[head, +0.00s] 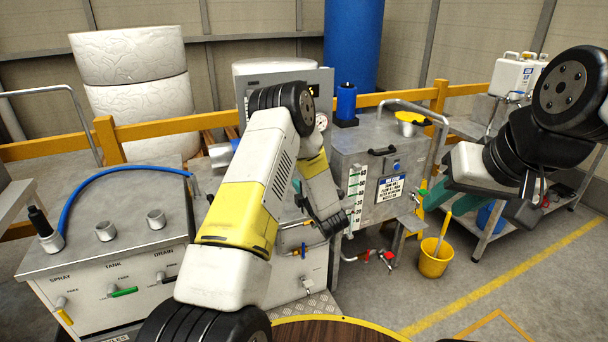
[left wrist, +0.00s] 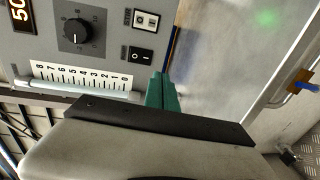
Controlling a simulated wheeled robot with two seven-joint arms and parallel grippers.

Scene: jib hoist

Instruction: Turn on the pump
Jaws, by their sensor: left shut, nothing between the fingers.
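A grey control panel (head: 262,79) stands behind my left arm in the head view, mostly covered. No pump label is readable. My left gripper (left wrist: 160,88) is shut and empty. Its green fingertips are just below and right of the rocker switch in the picture; contact cannot be told.
The grey tank unit (head: 345,145) has a front valve and hose fittings below. A yellow bucket (head: 434,262) stands on the floor. A spray/tank/drain cabinet (head: 95,262) with a blue hose is at left. The floor at right is mostly free.

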